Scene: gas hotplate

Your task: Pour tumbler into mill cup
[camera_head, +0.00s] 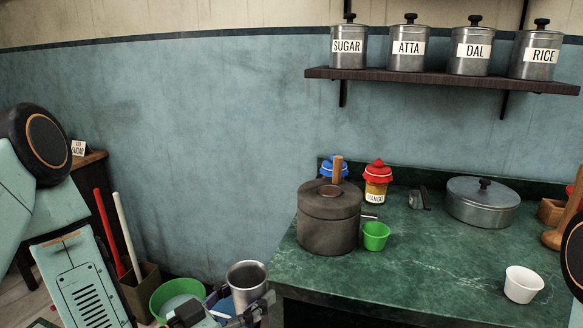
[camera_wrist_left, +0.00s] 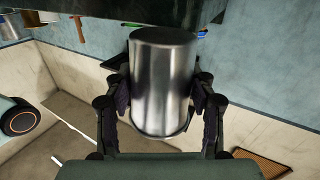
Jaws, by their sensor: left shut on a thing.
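A steel tumbler (camera_head: 246,292) is near the bottom of the head view, roughly upright with its open mouth up. My left gripper (camera_head: 236,312) is shut on it, off the counter's left front corner. In the left wrist view the tumbler (camera_wrist_left: 162,85) sits between the fingers of my left gripper (camera_wrist_left: 162,105). The tumbler's contents cannot be made out. A small green cup (camera_head: 376,237) stands on the green counter beside the dark stone mill (camera_head: 328,222), below its spout. My right gripper is out of view.
A white cup (camera_head: 523,285) stands at the counter's front right. A lidded pot (camera_head: 482,205), a red-topped jar (camera_head: 376,185) and a blue-topped jar are farther back. A green tub (camera_head: 165,300) is on the floor at left. The counter's middle (camera_head: 430,260) is clear.

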